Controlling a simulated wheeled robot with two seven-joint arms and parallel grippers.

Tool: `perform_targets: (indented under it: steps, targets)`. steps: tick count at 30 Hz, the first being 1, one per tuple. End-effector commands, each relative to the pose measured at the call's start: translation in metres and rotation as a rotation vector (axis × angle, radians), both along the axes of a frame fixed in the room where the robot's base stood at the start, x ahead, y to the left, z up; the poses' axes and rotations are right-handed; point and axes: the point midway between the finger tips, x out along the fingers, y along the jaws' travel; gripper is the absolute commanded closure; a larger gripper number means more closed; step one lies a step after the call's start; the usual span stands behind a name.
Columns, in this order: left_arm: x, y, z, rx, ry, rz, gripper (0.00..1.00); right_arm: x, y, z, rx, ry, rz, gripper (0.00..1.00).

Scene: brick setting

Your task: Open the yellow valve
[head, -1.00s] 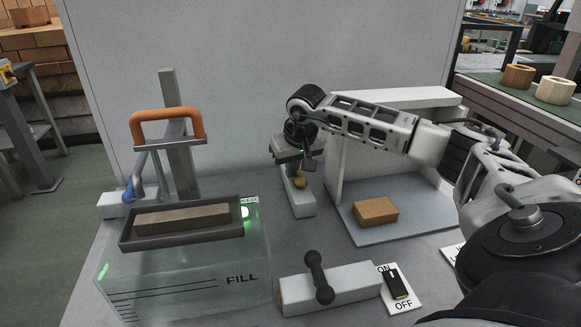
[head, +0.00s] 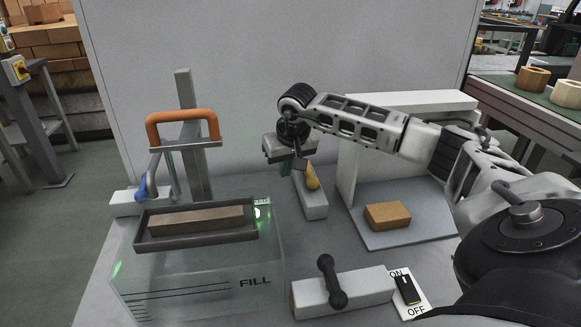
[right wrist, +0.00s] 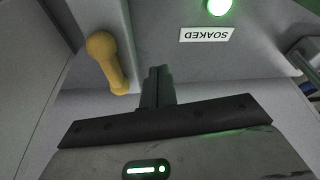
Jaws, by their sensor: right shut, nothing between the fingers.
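The yellow valve (head: 312,177) is a small yellow handle on a light grey block behind the work table's middle. In the right wrist view the yellow handle (right wrist: 107,62) is a slanted lever with a rounded end. My right gripper (head: 302,182) points down just left of the handle and hides part of the block. In the right wrist view its shut fingers (right wrist: 157,84) are empty and stand beside the handle, with a small gap visible. My left gripper is not in view.
A clear tank (head: 200,280) with an orange-handled tray holding a brick (head: 197,220) stands left. Another brick (head: 388,215) lies on a grey plate at right. A black-handled valve (head: 331,281) and an ON/OFF switch (head: 408,289) are in front. A SOAKED label (right wrist: 207,35) sits near a green light.

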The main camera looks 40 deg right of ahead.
Motion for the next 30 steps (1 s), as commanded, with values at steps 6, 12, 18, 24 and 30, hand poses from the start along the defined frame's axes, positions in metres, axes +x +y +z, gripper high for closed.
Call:
perform_targets:
  steps: [6, 12, 18, 24, 30]
  targets:
    - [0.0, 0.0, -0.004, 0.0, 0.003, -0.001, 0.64, -0.015, -0.015, 0.054, -0.007, -0.013, -0.009, 1.0]
    - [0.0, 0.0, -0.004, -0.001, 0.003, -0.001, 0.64, -0.023, -0.02, 0.082, -0.005, -0.012, -0.008, 1.0]
    - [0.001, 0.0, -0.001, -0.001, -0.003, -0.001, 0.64, -0.025, -0.021, 0.09, -0.005, -0.011, -0.007, 1.0]
    - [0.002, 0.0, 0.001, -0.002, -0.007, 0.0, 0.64, -0.025, -0.022, 0.091, -0.005, -0.011, -0.007, 1.0]
    - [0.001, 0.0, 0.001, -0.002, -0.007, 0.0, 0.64, -0.025, -0.022, 0.09, -0.005, -0.011, -0.007, 1.0]
